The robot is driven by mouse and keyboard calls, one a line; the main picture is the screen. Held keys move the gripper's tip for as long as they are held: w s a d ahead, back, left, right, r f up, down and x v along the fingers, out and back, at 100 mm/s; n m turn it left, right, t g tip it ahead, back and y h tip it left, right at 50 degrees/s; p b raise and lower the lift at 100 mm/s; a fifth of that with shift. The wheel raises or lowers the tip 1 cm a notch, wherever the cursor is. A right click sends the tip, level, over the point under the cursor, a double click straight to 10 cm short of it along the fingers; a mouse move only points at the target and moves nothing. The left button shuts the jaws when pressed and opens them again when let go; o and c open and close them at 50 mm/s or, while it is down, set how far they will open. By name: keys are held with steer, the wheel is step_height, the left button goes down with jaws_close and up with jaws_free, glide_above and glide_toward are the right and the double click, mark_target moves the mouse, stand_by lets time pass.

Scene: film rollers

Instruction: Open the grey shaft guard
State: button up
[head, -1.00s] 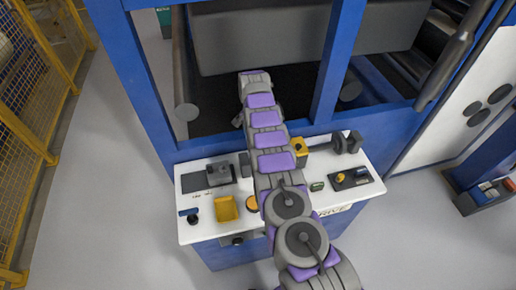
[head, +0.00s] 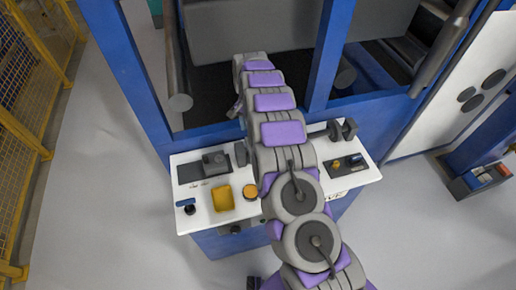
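My arm reaches from the bottom right over the white bench top (head: 235,212) towards the blue machine frame. My gripper (head: 236,108) shows only as a small grey tip left of the arm's far end; the wrist hides the rest, so its opening is unclear. I cannot pick out the grey shaft guard for sure. A small grey block (head: 215,162) sits on a dark plate at the bench's back left. A grey upright piece (head: 241,154) stands beside my arm. A dark grey dumbbell-shaped part (head: 342,130) is at the back right. My arm hides the middle of the bench.
A yellow tray (head: 222,198), an orange round button (head: 249,191) and a black knob (head: 189,209) are on the bench's left. A dark control plate (head: 347,167) is on its right. Blue posts (head: 335,50) flank the machine opening. A yellow mesh fence (head: 25,110) stands left.

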steer(key=s+d+r, duration=0.1)
steer(key=s+d, duration=0.2)
steer(key=s, duration=0.8)
steer(key=shift+s, duration=0.2)
stand_by(0.5)
